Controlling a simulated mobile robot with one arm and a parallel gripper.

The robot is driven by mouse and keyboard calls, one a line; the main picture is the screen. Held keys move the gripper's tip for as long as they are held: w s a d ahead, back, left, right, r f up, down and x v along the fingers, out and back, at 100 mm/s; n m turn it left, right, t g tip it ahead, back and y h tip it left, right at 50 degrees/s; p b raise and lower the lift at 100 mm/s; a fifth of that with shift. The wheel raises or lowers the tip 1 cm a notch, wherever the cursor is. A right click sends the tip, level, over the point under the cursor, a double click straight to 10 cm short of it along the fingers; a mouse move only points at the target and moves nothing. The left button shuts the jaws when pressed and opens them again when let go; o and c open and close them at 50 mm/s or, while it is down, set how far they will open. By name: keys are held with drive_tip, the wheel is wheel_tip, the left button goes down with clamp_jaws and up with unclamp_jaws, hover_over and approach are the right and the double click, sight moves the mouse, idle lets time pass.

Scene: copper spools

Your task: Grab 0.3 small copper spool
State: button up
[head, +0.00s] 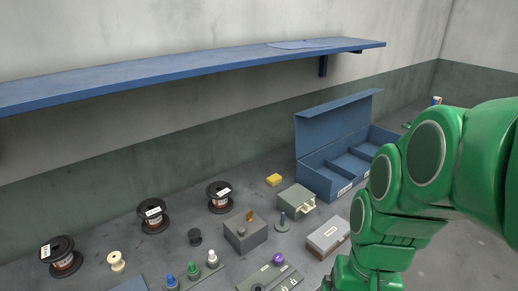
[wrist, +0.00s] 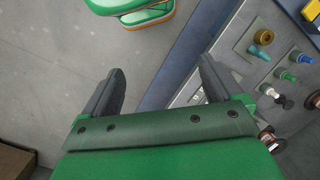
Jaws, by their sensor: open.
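Three black-flanged spools with dark copper-brown windings and white labels stand on the grey bench in the head view: one at the left (head: 66,261), one in the middle (head: 154,222) and one further right (head: 220,200). The labels are too small to read, so I cannot tell which is 0.3. Part of a copper-wound spool (wrist: 268,139) shows at the lower right of the wrist view. My gripper (wrist: 160,78) is open and empty, with floor and the blue bench edge beyond its fingers. The head view does not show its fingers.
Grey boxes (head: 244,236), coloured pegs (head: 193,270) and an open blue case (head: 318,181) occupy the bench. A blue shelf (head: 180,72) overhangs the back.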

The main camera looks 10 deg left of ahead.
drive_tip(key=w+a+m+y, duration=0.4)
drive_tip(key=w+a, duration=0.6)
drive_tip(key=w, duration=0.4)
drive_tip(key=m+t+y, duration=0.2)
drive_tip(key=m+y, duration=0.5)
drive_tip(key=m, duration=0.6)
hover_over(225, 197)
drive_tip(key=w+d, duration=0.3)
drive_tip(key=w, duration=0.1)
wheel_tip(225, 197, down, 12)
drive_tip(key=f, duration=0.6)
drive_tip(key=shift+s+d+f, duration=0.1)
drive_tip(key=shift+d+f, duration=0.1)
drive_tip(key=shift+x, duration=2.5)
drive_tip(key=shift+r, duration=0.1)
drive_tip(key=c, duration=1.6)
clamp_jaws()
drive_tip(key=shift+r, duration=0.1)
